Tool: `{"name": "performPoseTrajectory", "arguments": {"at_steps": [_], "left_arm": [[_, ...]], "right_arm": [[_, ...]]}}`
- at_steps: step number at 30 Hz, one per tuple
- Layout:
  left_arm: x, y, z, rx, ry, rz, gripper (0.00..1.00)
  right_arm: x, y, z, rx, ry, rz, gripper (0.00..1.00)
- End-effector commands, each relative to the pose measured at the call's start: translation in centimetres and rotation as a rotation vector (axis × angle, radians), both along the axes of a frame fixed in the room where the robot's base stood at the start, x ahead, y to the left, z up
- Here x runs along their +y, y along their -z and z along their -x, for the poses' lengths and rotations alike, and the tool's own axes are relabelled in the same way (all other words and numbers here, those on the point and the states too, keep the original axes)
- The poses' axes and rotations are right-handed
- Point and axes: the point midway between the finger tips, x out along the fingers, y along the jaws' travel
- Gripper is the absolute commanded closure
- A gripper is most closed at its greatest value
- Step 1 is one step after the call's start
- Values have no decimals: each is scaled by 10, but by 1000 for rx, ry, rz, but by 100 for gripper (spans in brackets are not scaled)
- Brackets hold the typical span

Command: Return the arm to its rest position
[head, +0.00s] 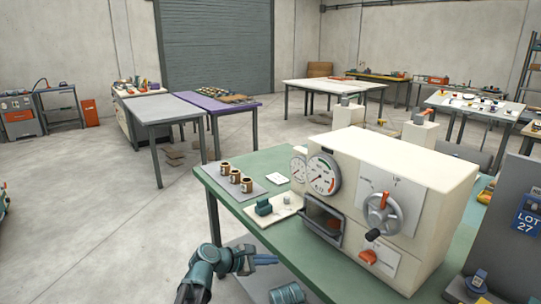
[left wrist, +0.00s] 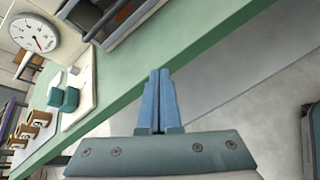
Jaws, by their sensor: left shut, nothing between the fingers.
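My left gripper (head: 266,260) is in the lower middle of the head view, in front of the green table's near edge. In the left wrist view its two blue fingers (left wrist: 158,85) lie together, shut with nothing between them. The fingers are near the green table (head: 230,205) edge and apart from the objects on it. The cream machine (head: 400,160) with gauges, a dark crank (head: 382,212) and an open drawer-like slot stands on the table. My right gripper is not in view.
Several brown cups (head: 235,176) stand on a grey mat on the table. A white board (head: 285,207) with a teal block (head: 264,207) lies beside the machine. A grey panel (head: 515,220) stands at the right. Open concrete floor (head: 90,220) lies to the left.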

Motion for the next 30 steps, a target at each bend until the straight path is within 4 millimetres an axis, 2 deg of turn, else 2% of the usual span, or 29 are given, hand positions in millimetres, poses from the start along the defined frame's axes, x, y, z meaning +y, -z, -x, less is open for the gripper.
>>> {"name": "performPoseTrajectory", "arguments": {"at_steps": [1, 3, 6, 9, 15, 20, 21, 30], "left_arm": [[9, 18, 21, -68, 95, -155, 100], [24, 43, 44, -156, 252, -372, 100], [53, 73, 75, -252, 494, -645, 100], [83, 93, 101, -306, 721, -852, 100], [135, 113, 142, -339, 1111, -1108, 100], [174, 118, 171, -323, 1401, -1230, 100], [160, 102, 173, -335, 1435, -1225, 100], [93, 52, 205, -373, 1652, -1218, 100]], "right_arm": [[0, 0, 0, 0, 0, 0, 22], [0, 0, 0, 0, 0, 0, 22], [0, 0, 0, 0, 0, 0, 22], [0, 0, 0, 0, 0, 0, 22], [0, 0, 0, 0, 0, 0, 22], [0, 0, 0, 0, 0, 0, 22], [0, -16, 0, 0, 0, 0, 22], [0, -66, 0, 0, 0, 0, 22]]}}
